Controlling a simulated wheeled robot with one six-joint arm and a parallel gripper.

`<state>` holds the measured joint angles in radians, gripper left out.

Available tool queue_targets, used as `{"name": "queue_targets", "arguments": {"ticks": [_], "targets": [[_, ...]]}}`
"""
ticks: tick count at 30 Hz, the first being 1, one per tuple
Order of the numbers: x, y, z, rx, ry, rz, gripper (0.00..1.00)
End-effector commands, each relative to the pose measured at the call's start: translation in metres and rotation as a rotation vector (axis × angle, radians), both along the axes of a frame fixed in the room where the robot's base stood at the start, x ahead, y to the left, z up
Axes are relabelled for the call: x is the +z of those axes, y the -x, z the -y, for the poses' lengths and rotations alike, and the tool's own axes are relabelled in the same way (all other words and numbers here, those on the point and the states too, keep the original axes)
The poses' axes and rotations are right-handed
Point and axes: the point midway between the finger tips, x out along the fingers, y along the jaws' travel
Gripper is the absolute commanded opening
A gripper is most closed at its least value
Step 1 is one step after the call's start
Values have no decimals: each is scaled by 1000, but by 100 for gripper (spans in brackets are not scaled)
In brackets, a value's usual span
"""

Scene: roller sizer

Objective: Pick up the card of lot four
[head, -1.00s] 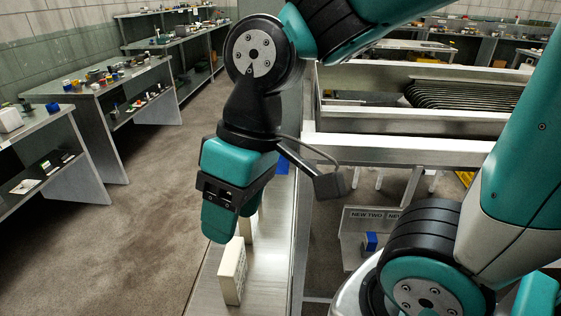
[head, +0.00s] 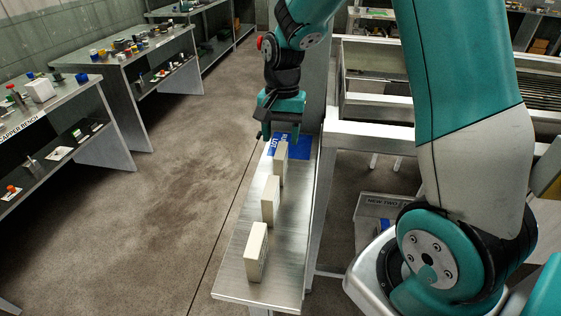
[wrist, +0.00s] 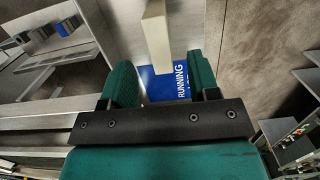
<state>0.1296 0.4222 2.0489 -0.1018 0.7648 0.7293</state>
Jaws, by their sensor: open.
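Three pale upright cards stand in a row on a narrow metal shelf (head: 240,282): a near card (head: 257,252), a middle card (head: 270,200) and a far card (head: 281,163). I cannot read a lot number on any of them. My gripper (head: 281,132) is open and points down at the shelf's far end, by the far card. In the wrist view, a pale card (wrist: 158,40) shows between the open fingers of my gripper (wrist: 161,70), apart from both. Its depth relative to the fingertips is unclear.
A blue mat (head: 301,148) lies at the shelf's far end; "RUNNING" is readable on it in the wrist view (wrist: 160,87). A metal frame (head: 372,130) runs along the right. Benches with small items (head: 118,66) stand left, beyond open floor (head: 185,170).

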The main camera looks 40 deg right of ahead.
Motion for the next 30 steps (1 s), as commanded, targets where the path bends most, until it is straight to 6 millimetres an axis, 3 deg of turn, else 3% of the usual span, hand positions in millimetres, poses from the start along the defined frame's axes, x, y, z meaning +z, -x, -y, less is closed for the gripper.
{"name": "queue_targets", "arguments": {"ticks": [9,18,26,30], "targets": [[-28,3,-3,3,-1,-2,55],[-69,6,-4,4,0,-1,55],[-73,6,-4,3,0,2,55],[-73,6,-4,3,0,2,25]]}}
